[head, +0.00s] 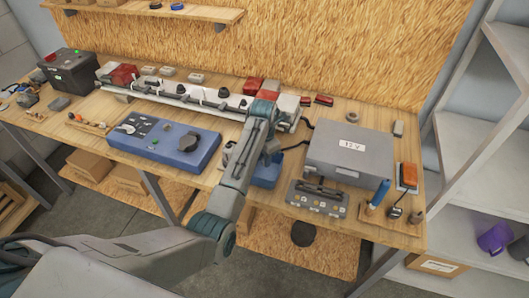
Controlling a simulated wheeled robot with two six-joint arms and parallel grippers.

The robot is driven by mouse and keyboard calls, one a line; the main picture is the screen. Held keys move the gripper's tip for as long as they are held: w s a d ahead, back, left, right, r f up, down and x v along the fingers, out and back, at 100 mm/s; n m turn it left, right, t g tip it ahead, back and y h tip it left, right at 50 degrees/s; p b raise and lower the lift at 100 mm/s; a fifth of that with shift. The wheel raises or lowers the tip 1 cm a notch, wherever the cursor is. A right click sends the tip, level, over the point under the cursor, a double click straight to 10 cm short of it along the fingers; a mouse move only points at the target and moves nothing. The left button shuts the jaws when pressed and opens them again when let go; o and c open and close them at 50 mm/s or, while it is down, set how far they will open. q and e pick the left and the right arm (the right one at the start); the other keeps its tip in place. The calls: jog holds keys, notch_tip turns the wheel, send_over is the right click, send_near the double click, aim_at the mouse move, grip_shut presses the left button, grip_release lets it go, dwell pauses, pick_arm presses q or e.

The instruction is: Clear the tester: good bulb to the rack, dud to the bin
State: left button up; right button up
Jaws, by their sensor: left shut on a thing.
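The blue tester (158,148) lies on the bench left of centre, with a dark panel at its left and a black round part on its right. I cannot make out a bulb on it. My left gripper (268,157) points down at the bench, right of the tester and beside a blue object (266,176), perhaps a bin, partly hidden by my arm. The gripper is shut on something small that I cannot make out. A small wooden strip with pegs or bulbs (88,124), possibly the rack, lies left of the tester. My right gripper is out of view.
A grey box labelled 12 V (350,153) and a grey slotted unit (317,198) stand on the right. A long white light bar (180,95) runs along the back. A black case (68,70) stands far left. Shelving (480,160) borders the right.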

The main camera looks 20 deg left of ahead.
aim_at(265, 168)
pick_arm(q)
jog(key=shift+s+f, duration=0.1)
jog(key=shift+f, duration=0.65)
jog(key=shift+f+b, duration=0.35)
jog(key=shift+f, duration=1.05)
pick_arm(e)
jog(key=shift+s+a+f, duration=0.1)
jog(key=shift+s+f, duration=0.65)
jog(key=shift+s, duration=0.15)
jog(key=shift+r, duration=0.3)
pick_arm(q)
jog(key=shift+f, duration=0.1)
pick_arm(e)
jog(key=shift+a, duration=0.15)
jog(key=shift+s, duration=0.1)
